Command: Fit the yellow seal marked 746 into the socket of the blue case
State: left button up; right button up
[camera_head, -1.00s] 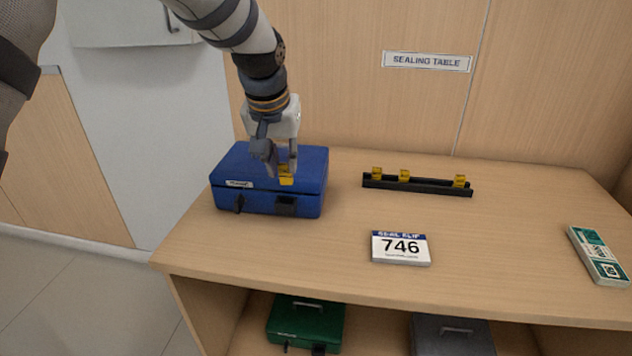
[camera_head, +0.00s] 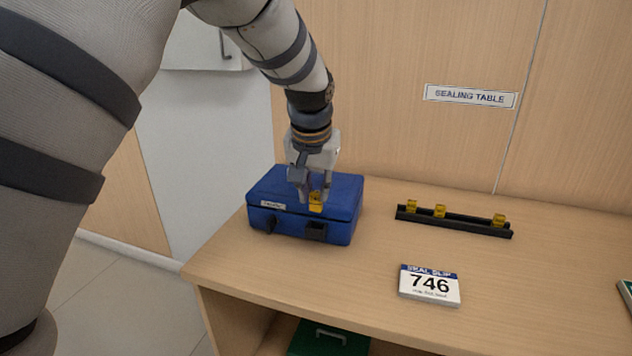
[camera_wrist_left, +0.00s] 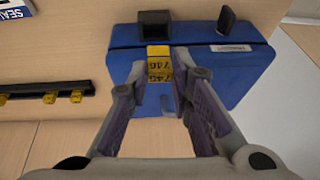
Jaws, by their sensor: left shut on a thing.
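The yellow seal (camera_head: 316,202) is held between the fingers of my left gripper (camera_head: 311,195). In the left wrist view the seal (camera_wrist_left: 159,67) reads 746, upside down, at the fingertips of the gripper (camera_wrist_left: 162,88). The blue case (camera_head: 340,193) stands shut at the left of the table. Its black socket (camera_head: 315,230) is on the front face, and it also shows in the left wrist view (camera_wrist_left: 155,24). The seal is over the case near its front edge, apart from the socket. My right gripper is not in view.
A black rack (camera_head: 455,223) with several yellow seals stands to the right. A white slip marked 746 (camera_head: 430,285) lies in front of it. A green case (camera_head: 330,340) is on the shelf below. The tabletop between case and rack is clear.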

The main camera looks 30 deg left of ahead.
pick_arm(q)
jog(key=shift+f+b, duration=0.4)
jog(key=shift+f, duration=1.05)
jog(key=shift+r, duration=0.2)
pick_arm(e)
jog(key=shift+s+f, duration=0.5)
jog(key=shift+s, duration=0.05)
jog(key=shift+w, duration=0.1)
pick_arm(q)
jog(key=shift+d+f+p, duration=0.1)
jog(key=shift+f+p, duration=0.1)
jog(key=shift+p, duration=0.1)
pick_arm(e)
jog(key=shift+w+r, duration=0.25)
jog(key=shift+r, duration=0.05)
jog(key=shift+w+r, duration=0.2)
pick_arm(q)
jog(key=shift+f+p, duration=0.3)
jog(key=shift+f, duration=0.6)
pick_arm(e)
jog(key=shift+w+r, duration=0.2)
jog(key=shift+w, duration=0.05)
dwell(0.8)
pick_arm(q)
jog(key=o, duration=0.9)
jog(key=shift+o, duration=0.3)
